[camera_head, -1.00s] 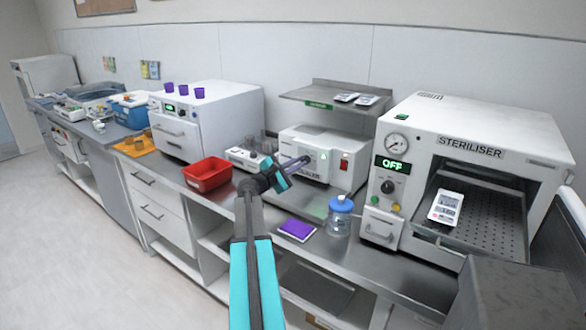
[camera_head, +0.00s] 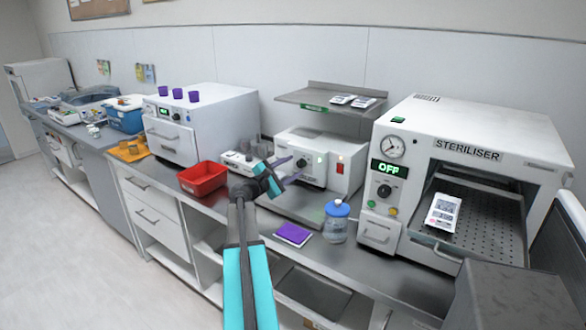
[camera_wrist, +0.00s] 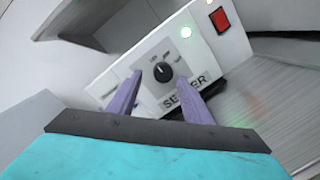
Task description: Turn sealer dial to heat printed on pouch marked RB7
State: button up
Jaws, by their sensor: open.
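The sealer (camera_head: 328,161) is a white box on the counter below a grey shelf. In the wrist view its front (camera_wrist: 215,55) shows a black dial (camera_wrist: 163,72), a lit green lamp, a red switch and the label SEALER. Small print surrounds the dial; the dial's white mark points up. My gripper (camera_head: 288,170) is open in front of the sealer. In the wrist view its two purple fingers (camera_wrist: 160,90) stand on either side below the dial, apart from it as far as I can tell. Pouches (camera_head: 352,101) lie on the shelf; their markings are too small to read.
A steriliser (camera_head: 465,150) reading OFF stands right, with a pouch (camera_head: 443,212) on its tray. A blue-lidded jar (camera_head: 337,221), purple pad (camera_head: 293,234) and red bin (camera_head: 203,178) sit near the counter front. A grey block (camera_head: 515,296) is at lower right.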

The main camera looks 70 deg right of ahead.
jog(key=shift+w+a, duration=0.1)
jog(key=shift+a, duration=0.55)
jog(key=b+v, duration=0.1)
jog(key=v, duration=1.2)
dwell(1.2)
jog(key=shift+a, duration=0.1)
jog(key=shift+a, duration=0.1)
dwell(0.4)
jog(key=b+v, duration=0.2)
jog(key=v, duration=1.1)
jog(key=shift+w+a, duration=0.15)
jog(key=shift+a, duration=0.15)
jog(key=shift+f, duration=0.15)
